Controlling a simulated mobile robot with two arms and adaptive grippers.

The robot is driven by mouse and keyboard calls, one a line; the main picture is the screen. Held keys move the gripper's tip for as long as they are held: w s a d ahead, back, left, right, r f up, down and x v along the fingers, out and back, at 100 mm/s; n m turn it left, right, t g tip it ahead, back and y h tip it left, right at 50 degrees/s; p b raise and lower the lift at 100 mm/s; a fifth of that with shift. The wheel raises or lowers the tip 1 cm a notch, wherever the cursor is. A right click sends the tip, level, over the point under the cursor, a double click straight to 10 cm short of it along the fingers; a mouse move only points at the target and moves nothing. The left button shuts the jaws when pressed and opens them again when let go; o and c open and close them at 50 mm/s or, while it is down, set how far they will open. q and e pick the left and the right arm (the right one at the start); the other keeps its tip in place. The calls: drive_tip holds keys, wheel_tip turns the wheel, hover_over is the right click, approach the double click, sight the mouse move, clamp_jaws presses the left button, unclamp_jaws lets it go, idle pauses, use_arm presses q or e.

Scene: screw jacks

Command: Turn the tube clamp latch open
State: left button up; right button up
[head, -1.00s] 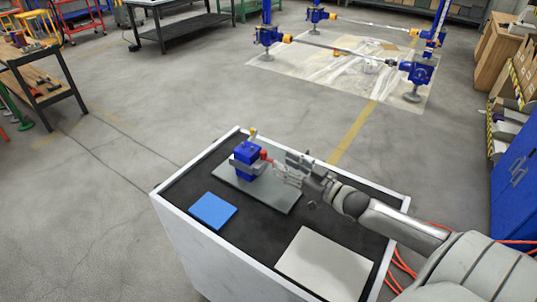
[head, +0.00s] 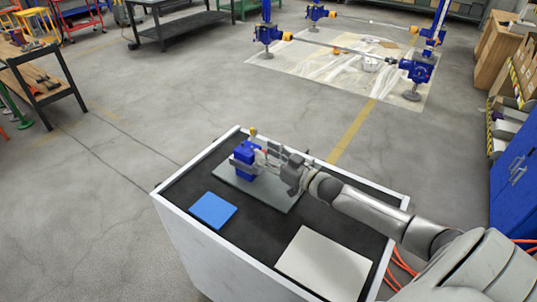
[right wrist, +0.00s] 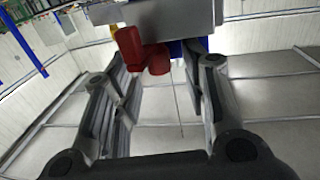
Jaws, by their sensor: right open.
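My right gripper (head: 268,158) is open at the right side of the clamp. In the right wrist view the red latch (right wrist: 128,46) shows below the grey clamp body (right wrist: 172,16), between the two open fingers of the right gripper (right wrist: 152,75) and towards the left one. I cannot tell whether a finger touches it. In the head view the gripper mostly hides the latch. My left gripper is not in view.
The cabinet top has a black mat and a raised white rim (head: 190,245). A blue square pad (head: 212,210) and a white sheet (head: 325,264) lie in front of the plate. Black mat between them is free. Larger blue jacks (head: 417,70) stand far back on the floor.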

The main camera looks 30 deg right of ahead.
clamp_jaws()
drive_tip(key=shift+a+r+m+h+p, duration=0.1)
drive_tip(key=shift+m+h+p, duration=0.7)
drive_tip(key=shift+h+p, duration=0.3)
unclamp_jaws()
drive_tip(key=shift+s, duration=0.15)
drive_tip(key=s+d, duration=0.1)
drive_tip(key=s, duration=1)
drive_tip(key=shift+s+d, duration=0.25)
drive_tip(key=shift+s, duration=0.1)
